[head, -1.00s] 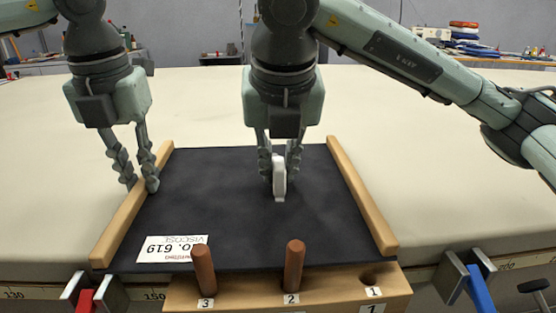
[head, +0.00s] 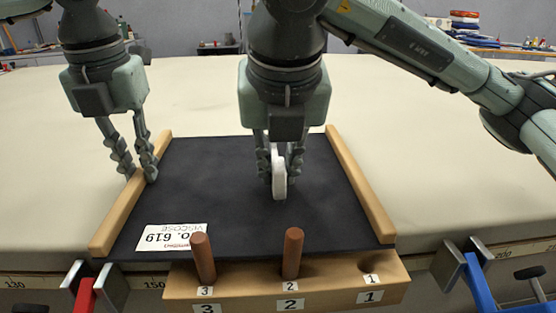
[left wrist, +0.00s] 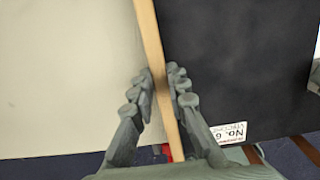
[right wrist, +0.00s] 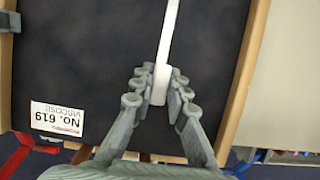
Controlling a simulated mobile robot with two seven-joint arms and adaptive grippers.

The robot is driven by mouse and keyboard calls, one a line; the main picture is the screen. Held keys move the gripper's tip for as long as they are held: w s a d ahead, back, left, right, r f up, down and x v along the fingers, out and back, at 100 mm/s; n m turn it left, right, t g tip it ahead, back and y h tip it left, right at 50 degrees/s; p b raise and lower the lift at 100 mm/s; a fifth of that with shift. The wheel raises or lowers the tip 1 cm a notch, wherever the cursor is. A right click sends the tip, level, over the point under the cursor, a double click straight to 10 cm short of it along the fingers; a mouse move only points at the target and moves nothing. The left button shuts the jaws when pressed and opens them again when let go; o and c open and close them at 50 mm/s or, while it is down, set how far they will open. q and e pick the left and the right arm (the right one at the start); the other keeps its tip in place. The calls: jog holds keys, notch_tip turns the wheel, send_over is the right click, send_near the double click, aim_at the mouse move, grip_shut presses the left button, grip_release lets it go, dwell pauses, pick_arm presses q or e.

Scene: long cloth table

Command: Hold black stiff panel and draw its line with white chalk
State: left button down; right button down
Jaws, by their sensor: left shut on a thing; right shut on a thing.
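The black panel (head: 215,200) lies flat on the table between two wooden side rails. My left gripper (head: 140,178) is shut on the left wooden rail (head: 125,215); its fingers sit either side of the rail in the left wrist view (left wrist: 158,85). My right gripper (head: 279,178) is shut on the white chalk (head: 279,185), held upright over the middle of the panel, its lower end at or just above the surface. In the right wrist view, a white strip (right wrist: 167,35) runs away from the fingers; I cannot tell whether it is chalk or a drawn line.
A white label (head: 172,237) lies on the panel's near left corner. A wooden block (head: 330,280) with two brown pegs, one of them the middle peg (head: 292,253), stands at the near edge; hole 1 is empty. Red and blue clamps flank it. Beyond is bare cream cloth (head: 400,120).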

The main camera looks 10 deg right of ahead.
jog(key=shift+s, duration=0.4)
jog(key=shift+s+a, duration=0.15)
jog(key=shift+s, duration=0.8)
jog(key=shift+w, duration=0.1)
jog(key=shift+w, duration=1)
jog(key=shift+w, duration=0.1)
jog(key=shift+w+d, duration=0.2)
jog(key=shift+w, duration=0.75)
jog(key=shift+w+d, duration=0.2)
jog(key=shift+w, duration=0.75)
jog(key=shift+w, duration=0.1)
jog(key=shift+w+d, duration=0.15)
jog(key=shift+w, duration=0.75)
